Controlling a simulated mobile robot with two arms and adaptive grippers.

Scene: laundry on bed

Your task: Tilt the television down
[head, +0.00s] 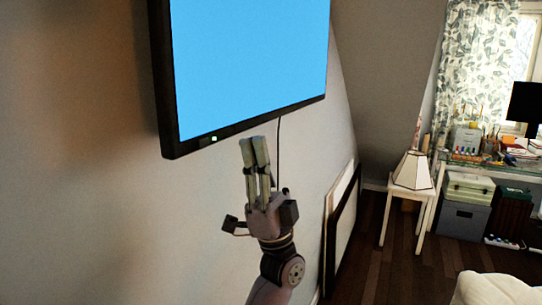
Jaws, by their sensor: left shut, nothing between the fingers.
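The television (250,62) hangs on the wall at the top middle of the head view, with a plain light-blue screen and a black frame. Its top edge is cut off by the picture. A small green light shows on its lower frame, and a dark cable hangs below it. My left gripper (254,142) points up just under the television's lower edge, its two fingers close together and nothing between them. The fingertips look slightly below the frame; I cannot tell whether they touch it. My right gripper is not in view.
A small white side table (404,197) with a lamp (413,171) stands to the right. Framed panels (341,225) lean against the wall. A pale bed corner (492,289) shows at bottom right. Dark wooden floor is open between.

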